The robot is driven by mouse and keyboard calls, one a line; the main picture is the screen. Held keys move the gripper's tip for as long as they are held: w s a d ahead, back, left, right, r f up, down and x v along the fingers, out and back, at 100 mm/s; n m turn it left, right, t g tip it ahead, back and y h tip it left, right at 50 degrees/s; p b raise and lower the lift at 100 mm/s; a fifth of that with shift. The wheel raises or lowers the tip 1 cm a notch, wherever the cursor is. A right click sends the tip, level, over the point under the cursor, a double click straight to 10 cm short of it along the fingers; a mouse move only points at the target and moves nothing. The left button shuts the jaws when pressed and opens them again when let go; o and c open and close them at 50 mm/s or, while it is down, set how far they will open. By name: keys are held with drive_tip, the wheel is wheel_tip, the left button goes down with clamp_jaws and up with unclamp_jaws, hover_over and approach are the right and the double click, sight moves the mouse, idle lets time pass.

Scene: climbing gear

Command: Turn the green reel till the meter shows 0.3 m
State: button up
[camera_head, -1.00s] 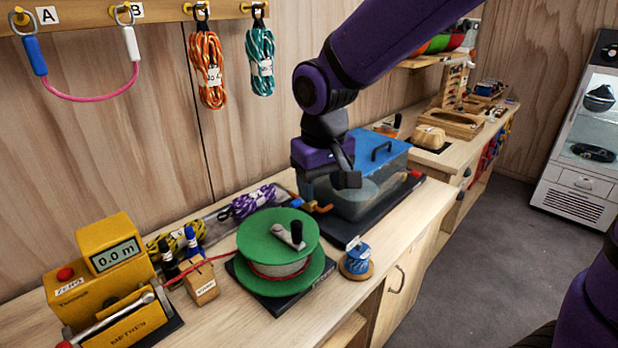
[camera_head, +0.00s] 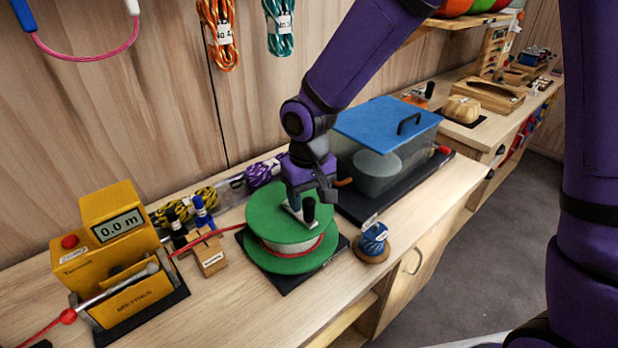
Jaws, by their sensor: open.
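The green reel (camera_head: 275,222) lies flat on a black base on the bench, with red cord wound on its white core. Its crank handle has a dark knob (camera_head: 309,210) on top. The yellow meter (camera_head: 112,240) stands to the left, and its display (camera_head: 120,225) reads 0.0 m. The red cord runs from the reel past a small wooden guide block (camera_head: 209,255) to the meter. My gripper (camera_head: 312,198) is open, pointing down just above the reel's crank. I cannot tell whether it touches the knob; the fingers partly hide the crank.
A clear box with a blue lid (camera_head: 386,122) stands right of the reel. A small blue spool (camera_head: 373,240) sits close at the reel's right front. Blue and black markers (camera_head: 201,213) and coiled ropes lie behind. Bench front at left is mostly clear.

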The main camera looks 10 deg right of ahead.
sight(309, 211)
drive_tip(key=shift+f, duration=2.15)
drive_tip(key=c, duration=1)
drive_tip(key=shift+s+a, duration=0.2)
drive_tip(key=shift+a, duration=0.25)
drive_tip(key=shift+s+a, duration=0.2)
drive_tip(key=shift+a, duration=0.25)
drive_tip(key=shift+s+a, duration=0.2)
drive_tip(key=shift+a, duration=0.95)
drive_tip(key=shift+w+a, duration=0.2)
drive_tip(key=shift+a, duration=0.9)
drive_tip(key=shift+w+a, duration=0.5)
drive_tip(key=shift+a, duration=0.35)
